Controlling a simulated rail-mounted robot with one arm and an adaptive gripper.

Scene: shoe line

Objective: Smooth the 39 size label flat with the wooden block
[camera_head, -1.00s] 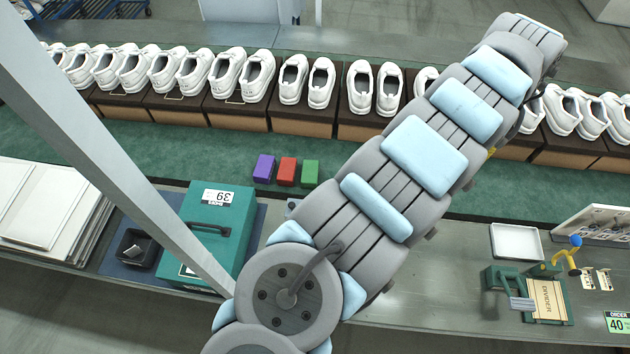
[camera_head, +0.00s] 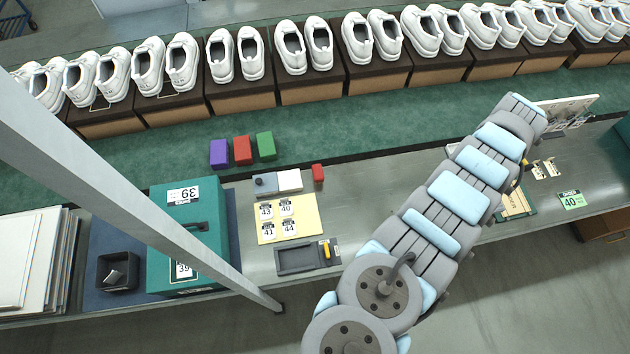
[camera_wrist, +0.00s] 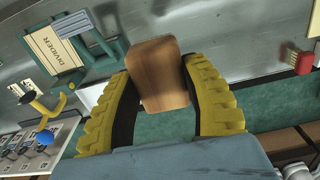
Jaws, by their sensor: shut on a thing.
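My gripper (camera_wrist: 160,80) is shut on a brown wooden block (camera_wrist: 158,75), held between its yellow fingers in the wrist view. In the head view my arm reaches to the right and hides the gripper. A 39 label (camera_head: 183,195) is on top of the teal box (camera_head: 207,240) at the left. Whether either label lies flat is too small to tell. The gripper is far from the teal box, over the right part of the bench.
A yellow card (camera_head: 300,232) with several other size labels lies right of the teal box. A grey tray (camera_head: 296,260) is in front of it. A green-framed divider (camera_wrist: 55,48) and a blue-knobbed yellow tool (camera_wrist: 45,120) are near the gripper. Shoes on boxes line the back.

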